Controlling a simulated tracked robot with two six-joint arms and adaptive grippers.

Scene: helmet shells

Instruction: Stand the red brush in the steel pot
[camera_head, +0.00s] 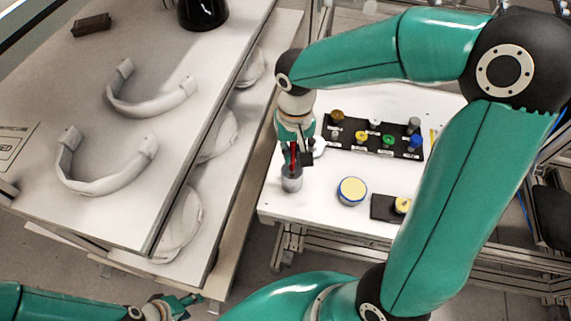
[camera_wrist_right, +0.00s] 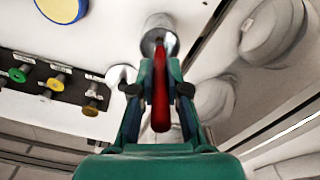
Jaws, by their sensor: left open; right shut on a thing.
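The steel pot (camera_head: 291,182) is a small grey cylinder near the left edge of the white table; it also shows at the top of the right wrist view (camera_wrist_right: 158,25). My right gripper (camera_head: 297,155) is above the pot, shut on the red brush (camera_head: 292,160). In the right wrist view the brush (camera_wrist_right: 161,105) lies between the fingers (camera_wrist_right: 160,78), its far end at the pot's mouth. I cannot tell how far it reaches inside. My left gripper (camera_head: 181,303) is open and empty at the bottom left, away from the pot.
A round yellow-topped tin (camera_head: 352,191) stands right of the pot. Behind are a black rack (camera_head: 372,140) with coloured knobs and a pale ring-ended tool (camera_head: 319,146). A smaller black block (camera_head: 385,207) is front right.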

